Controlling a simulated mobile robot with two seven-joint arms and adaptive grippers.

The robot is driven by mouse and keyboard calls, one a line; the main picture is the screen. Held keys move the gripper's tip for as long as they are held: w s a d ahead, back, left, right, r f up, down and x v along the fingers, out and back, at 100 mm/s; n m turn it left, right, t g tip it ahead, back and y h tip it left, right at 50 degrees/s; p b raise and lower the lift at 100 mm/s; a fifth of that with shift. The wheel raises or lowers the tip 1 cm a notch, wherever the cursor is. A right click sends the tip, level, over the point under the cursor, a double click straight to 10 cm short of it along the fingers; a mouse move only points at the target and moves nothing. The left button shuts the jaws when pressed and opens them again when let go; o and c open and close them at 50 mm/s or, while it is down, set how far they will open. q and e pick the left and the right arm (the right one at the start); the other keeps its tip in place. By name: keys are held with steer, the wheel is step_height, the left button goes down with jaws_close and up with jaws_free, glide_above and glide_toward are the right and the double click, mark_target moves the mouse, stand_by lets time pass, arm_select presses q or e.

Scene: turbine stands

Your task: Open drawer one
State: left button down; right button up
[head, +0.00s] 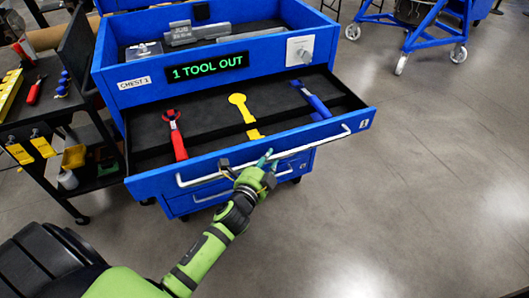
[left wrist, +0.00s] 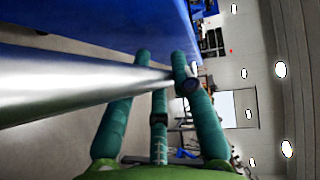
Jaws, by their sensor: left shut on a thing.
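The blue tool chest (head: 135,98), labelled CHEST 1, has its top drawer (head: 150,187) pulled well out. In the drawer lie a red tool (head: 178,145), a yellow tool (head: 247,116) and a blue-handled tool (head: 312,101) on a dark lining. A pale bar handle (head: 310,142) runs along the drawer front. My left gripper (head: 262,166) is shut on this handle near its middle. In the left wrist view its green fingers (left wrist: 165,75) are around the shiny bar (left wrist: 70,88). My right gripper is not in view.
A green-lit sign (head: 208,67) on the chest reads "1 TOOL OUT". Closed lower drawers (head: 210,195) sit below. A dark cart (head: 60,120) with tools stands close at the left. A blue wheeled stand (head: 425,35) is at the back right. The floor at the right is clear.

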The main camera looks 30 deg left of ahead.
arm_select(q)
steer(key=shift+d, duration=0.15)
steer(key=c, duration=1)
jaws_free()
steer(key=shift+c, duration=0.2)
steer(key=shift+s, duration=0.15)
steer(key=s+r, duration=0.1)
steer(key=s, duration=1)
steer(key=shift+s+d+r, duration=0.35)
steer(key=shift+d, duration=0.05)
